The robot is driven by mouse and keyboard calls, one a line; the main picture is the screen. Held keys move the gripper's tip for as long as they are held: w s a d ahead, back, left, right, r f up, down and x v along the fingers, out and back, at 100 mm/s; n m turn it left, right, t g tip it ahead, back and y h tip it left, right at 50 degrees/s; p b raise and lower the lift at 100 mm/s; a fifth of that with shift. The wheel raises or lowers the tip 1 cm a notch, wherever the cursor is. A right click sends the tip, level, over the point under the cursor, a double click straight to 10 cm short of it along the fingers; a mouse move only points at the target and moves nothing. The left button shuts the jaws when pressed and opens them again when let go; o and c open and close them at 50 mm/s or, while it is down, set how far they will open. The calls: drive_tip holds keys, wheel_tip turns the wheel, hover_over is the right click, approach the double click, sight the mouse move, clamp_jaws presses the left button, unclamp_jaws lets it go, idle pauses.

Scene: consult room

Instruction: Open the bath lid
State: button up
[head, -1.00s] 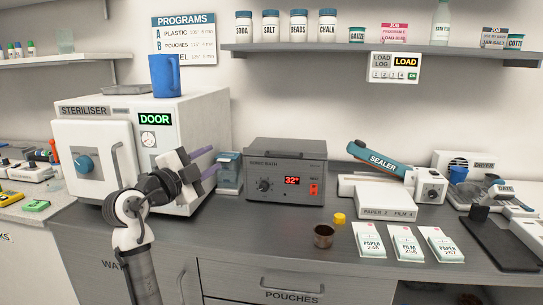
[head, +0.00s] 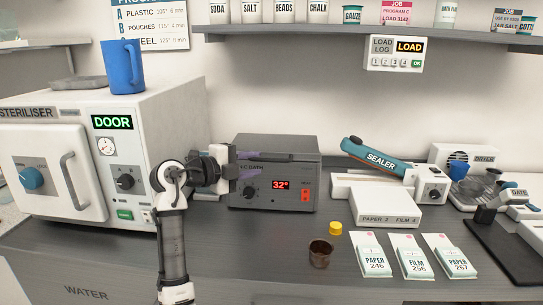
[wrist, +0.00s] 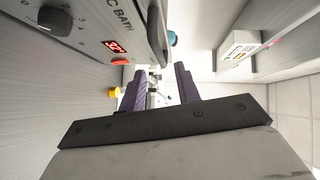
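The sonic bath (head: 300,170) is a grey box with a red 32° display, a knob and a red switch, standing mid-counter. Its lid (head: 290,140) is the flat top and looks closed. My gripper (head: 247,160) is in front of the bath's upper left front and hides part of its label. In the wrist view, the purple fingers (wrist: 161,88) are apart with nothing between them. The bath's front (wrist: 85,30) is at upper left there, and a dark bar along its edge lies just above the fingers. I cannot tell whether they touch it.
The steriliser (head: 75,160), with a blue mug (head: 123,68) on top, stands left of my arm. A yellow cap (head: 335,228), a brown cup (head: 320,254) and several pouch packs (head: 370,255) lie front right. The sealer (head: 380,158) is right. A shelf (head: 300,36) runs above.

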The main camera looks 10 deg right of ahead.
sight(269, 161)
drive_tip(key=p+x, duration=0.1)
drive_tip(key=x, duration=0.6)
drive_tip(key=shift+w+p, duration=0.1)
drive_tip(key=shift+p, duration=0.25)
clamp_jaws()
